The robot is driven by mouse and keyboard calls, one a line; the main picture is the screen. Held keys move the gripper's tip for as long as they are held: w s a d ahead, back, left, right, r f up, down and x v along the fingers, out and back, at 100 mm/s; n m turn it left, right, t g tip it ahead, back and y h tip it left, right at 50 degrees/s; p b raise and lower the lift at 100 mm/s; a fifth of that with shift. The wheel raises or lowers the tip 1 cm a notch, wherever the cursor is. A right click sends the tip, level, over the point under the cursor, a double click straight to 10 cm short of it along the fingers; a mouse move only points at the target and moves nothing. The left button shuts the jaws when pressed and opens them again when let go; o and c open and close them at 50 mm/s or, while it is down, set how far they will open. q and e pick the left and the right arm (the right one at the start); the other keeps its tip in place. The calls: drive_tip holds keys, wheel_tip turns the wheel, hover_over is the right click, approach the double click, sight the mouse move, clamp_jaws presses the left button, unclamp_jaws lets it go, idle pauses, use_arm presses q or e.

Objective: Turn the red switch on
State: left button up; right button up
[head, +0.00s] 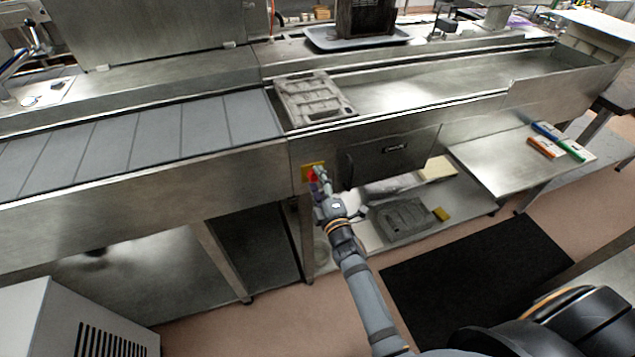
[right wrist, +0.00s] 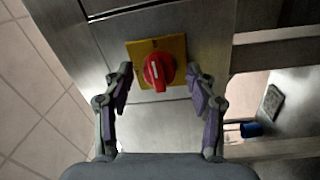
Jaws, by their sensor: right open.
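The red switch (right wrist: 158,71) is a round rotary knob with a raised grip bar on a yellow square plate (right wrist: 176,45), fixed to the steel front of the line. In the right wrist view its bar points nearly straight down the picture. In the head view the yellow plate (head: 308,171) shows below the belt's right end, and the knob (head: 312,176) is partly hidden by my right gripper (head: 318,180). In the right wrist view my right gripper (right wrist: 158,84) is open, one finger on each side of the knob, with visible gaps. My left gripper is in neither view.
A grey mould (head: 315,98) lies on the line above the switch. A dark panel (head: 390,158) is right of it. A lower shelf (head: 375,235) holds another grey mould (head: 403,218). A black mat (head: 475,280) lies on the floor. A side table (head: 510,160) stands at right.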

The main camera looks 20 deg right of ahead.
drive_tip(key=s, duration=0.7)
drive_tip(key=shift+s+d+f, duration=0.15)
drive_tip(key=shift+s+f, duration=0.1)
drive_tip(key=shift+f, duration=0.1)
drive_tip(key=s+d+f+m+g, duration=0.1)
drive_tip(key=s+f+m+g, duration=0.25)
drive_tip(key=f, duration=0.75)
drive_tip(key=s+d+f+m+g, duration=0.15)
drive_tip(key=s+f, duration=0.35)
drive_tip(key=f, duration=0.6)
drive_tip(key=s+f+m+g, duration=0.3)
drive_tip(key=s+f+g, duration=0.1)
drive_tip(key=f, duration=0.7)
drive_tip(key=s+d+f+m+g, duration=0.2)
drive_tip(key=s+f, duration=0.3)
drive_tip(key=s, duration=0.4)
drive_tip(key=s+d+f+m+g+h, duration=0.1)
drive_tip(key=s+d+f+m+g, duration=0.2)
drive_tip(key=s, duration=0.6)
drive_tip(key=s+d+f+m+g, duration=0.2)
drive_tip(key=s+d+f+g, duration=0.1)
drive_tip(key=s+f, duration=0.5)
drive_tip(key=shift+s+d+m, duration=0.15)
drive_tip(key=shift+s+m, duration=0.25)
drive_tip(key=shift+s, duration=0.35)
drive_tip(key=shift+c, duration=0.4)
